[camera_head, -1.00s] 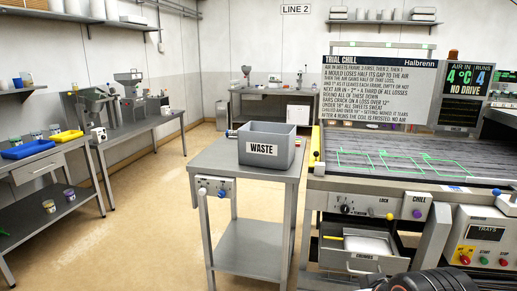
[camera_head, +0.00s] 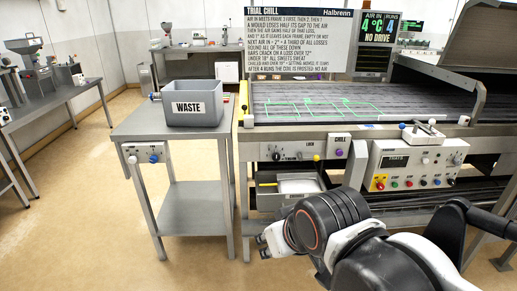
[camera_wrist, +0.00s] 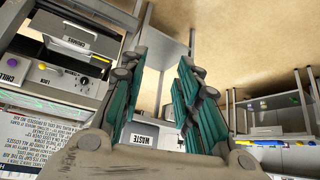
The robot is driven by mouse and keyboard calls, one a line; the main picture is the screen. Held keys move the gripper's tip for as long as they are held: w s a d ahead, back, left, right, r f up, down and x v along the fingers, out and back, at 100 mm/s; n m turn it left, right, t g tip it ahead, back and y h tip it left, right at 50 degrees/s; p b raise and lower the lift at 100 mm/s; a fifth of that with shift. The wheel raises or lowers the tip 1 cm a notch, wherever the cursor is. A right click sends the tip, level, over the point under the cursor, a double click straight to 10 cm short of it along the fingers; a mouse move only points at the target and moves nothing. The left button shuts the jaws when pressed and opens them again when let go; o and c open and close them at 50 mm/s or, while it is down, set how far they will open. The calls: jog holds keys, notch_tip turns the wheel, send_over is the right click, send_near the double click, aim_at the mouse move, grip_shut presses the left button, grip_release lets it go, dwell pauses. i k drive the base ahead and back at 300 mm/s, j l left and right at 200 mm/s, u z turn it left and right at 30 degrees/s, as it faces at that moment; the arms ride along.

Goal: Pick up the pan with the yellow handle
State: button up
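A pale pan (camera_head: 300,186) lies in the pulled-out drawer under the chilling bench, and a short yellow handle (camera_head: 266,184) shows at its left end. My gripper (camera_head: 267,240) is low in front of the bench, below and to the left of the drawer front, apart from the pan. In the wrist view my gripper (camera_wrist: 160,68) has its two teal-padded fingers spread, with nothing between them.
A grey WASTE bin (camera_head: 193,101) stands on a steel side table (camera_head: 128,122) left of the bench. A control box (camera_head: 412,165) with coloured buttons is on the bench's right. The floor (camera_head: 80,210) at left is clear.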

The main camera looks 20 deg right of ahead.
aim_at(311, 182)
jog(key=i+j+z, duration=0.5)
jog(key=i+j, duration=0.2)
jog(key=i+j+z, duration=0.25)
jog(key=j, duration=0.35)
